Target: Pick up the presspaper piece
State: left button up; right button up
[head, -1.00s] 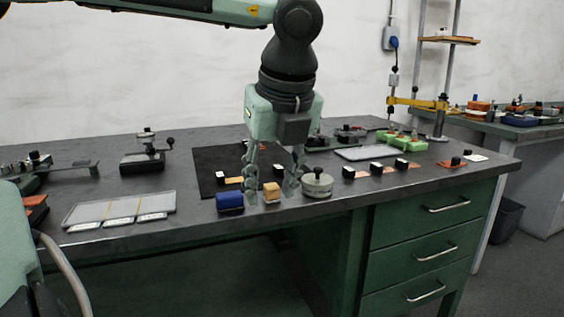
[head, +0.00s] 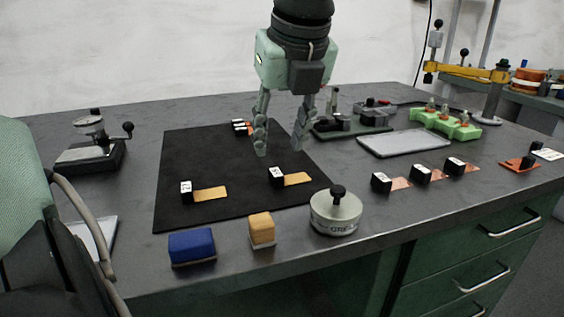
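Two tan strips lie on the black mat (head: 180,160), each with a small black-and-white block at its left end. One is the left tan strip (head: 210,193), the other the right tan strip (head: 298,179). I cannot tell which is the presspaper piece. My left gripper (head: 281,149) hangs above the mat with its fingers apart, pointing down and empty. In the picture its fingertips are just above the right strip, not touching it. More small pieces (head: 240,128) lie at the mat's back, partly beside the gripper finger. My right gripper is not in view.
A blue block (head: 192,246), a tan block (head: 262,229) and a round knobbed weight (head: 336,212) stand along the front edge. Several copper strips with blocks (head: 420,174), a grey tray (head: 405,143) and a green holder (head: 445,123) are right. A gauge stand (head: 90,150) is left.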

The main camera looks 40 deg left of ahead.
aim_at(275, 171)
pick_arm(q)
jog(key=shift+w+p+x, duration=0.15)
jog(key=shift+p+x, duration=0.1)
jog(key=shift+x, duration=1.7)
jog(key=shift+w+p+x, duration=0.15)
jog(key=shift+p+x, duration=0.05)
jog(key=shift+x, duration=1.75)
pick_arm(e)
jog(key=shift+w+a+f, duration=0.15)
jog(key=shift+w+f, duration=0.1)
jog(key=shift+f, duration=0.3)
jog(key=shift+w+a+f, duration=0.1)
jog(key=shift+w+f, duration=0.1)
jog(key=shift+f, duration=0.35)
pick_arm(q)
jog(key=shift+a+r, duration=0.1)
jog(key=shift+a, duration=0.05)
grip_shut()
